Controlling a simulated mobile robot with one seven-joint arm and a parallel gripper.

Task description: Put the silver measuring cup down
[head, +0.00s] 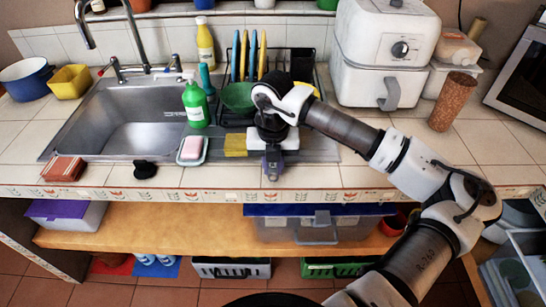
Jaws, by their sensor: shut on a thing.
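My gripper (272,168) points down at the front edge of the tiled counter, just in front of the sink's drainboard. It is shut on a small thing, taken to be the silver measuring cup. The cup is mostly hidden by my gripper and too small to make out clearly. I cannot tell whether it touches the counter (325,178) or hangs just above it.
A yellow sponge (235,145), a soap dish (191,151) and a green soap bottle (195,104) stand left of my gripper. A white air fryer (383,50) stands back right. Counter tiles to the right are clear.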

